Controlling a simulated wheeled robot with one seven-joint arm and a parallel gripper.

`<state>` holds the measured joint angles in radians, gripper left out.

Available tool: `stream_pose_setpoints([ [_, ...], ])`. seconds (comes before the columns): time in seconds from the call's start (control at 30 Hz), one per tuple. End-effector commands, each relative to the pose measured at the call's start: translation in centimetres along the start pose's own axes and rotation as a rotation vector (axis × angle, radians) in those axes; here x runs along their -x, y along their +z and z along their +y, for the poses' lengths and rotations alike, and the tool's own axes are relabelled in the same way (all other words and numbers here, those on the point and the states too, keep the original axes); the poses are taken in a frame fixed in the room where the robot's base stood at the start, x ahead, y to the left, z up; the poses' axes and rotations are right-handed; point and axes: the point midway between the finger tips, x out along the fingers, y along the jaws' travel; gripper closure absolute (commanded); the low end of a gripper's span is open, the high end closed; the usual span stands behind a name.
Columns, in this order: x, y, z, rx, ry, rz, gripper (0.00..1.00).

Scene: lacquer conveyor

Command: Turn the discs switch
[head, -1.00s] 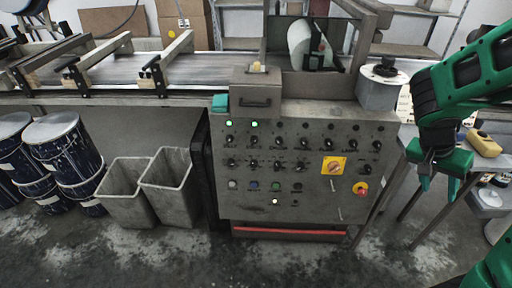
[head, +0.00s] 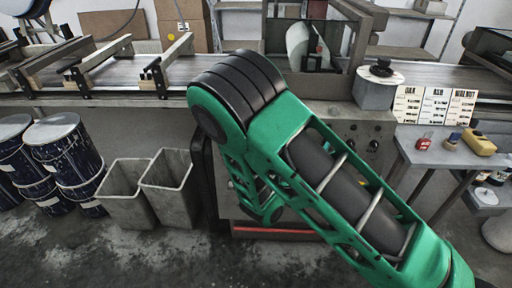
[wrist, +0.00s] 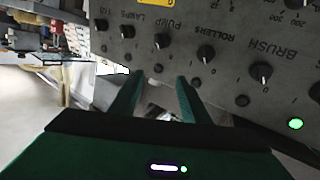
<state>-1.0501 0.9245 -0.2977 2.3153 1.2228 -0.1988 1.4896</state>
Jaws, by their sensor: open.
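In the wrist view the grey control panel (wrist: 225,25) appears tilted, with a row of black rotary knobs. Labels read BRUSH, ROLLERS, PUMP and LAMPS, with a brush knob (wrist: 262,71), rollers knob (wrist: 205,53), pump knob (wrist: 162,41) and lamps knob (wrist: 128,31). I cannot make out a discs label, so I cannot tell which knob is the discs switch. My gripper (wrist: 158,80) is open and empty, its green fingers pointing toward the panel's knobs; contact is not visible. In the head view my arm covers most of the panel (head: 352,120) and hides the gripper.
A green lamp (wrist: 295,123) is lit on the panel. In the head view, a side table (head: 425,152) with small bottles stands right of the panel. Grey bins (head: 170,188) and drums (head: 58,150) stand left. The conveyor (head: 120,68) runs behind.

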Motion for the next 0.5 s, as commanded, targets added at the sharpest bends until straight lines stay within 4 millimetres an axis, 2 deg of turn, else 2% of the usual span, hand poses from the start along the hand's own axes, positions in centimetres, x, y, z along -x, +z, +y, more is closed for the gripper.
stream_pose_setpoints([
  [0.03, 1.4, 0.7, -2.7, 0.013, -0.075, 0.041, 0.58],
  [0.2, 6.3, 2.7, -10.4, 0.025, -0.315, 0.147, 0.58],
  [0.33, 9.8, 4.3, -14.3, 0.032, -0.459, 0.189, 0.58],
  [0.5, 12.1, 5.5, -16.6, 0.038, -0.551, 0.208, 0.58],
])
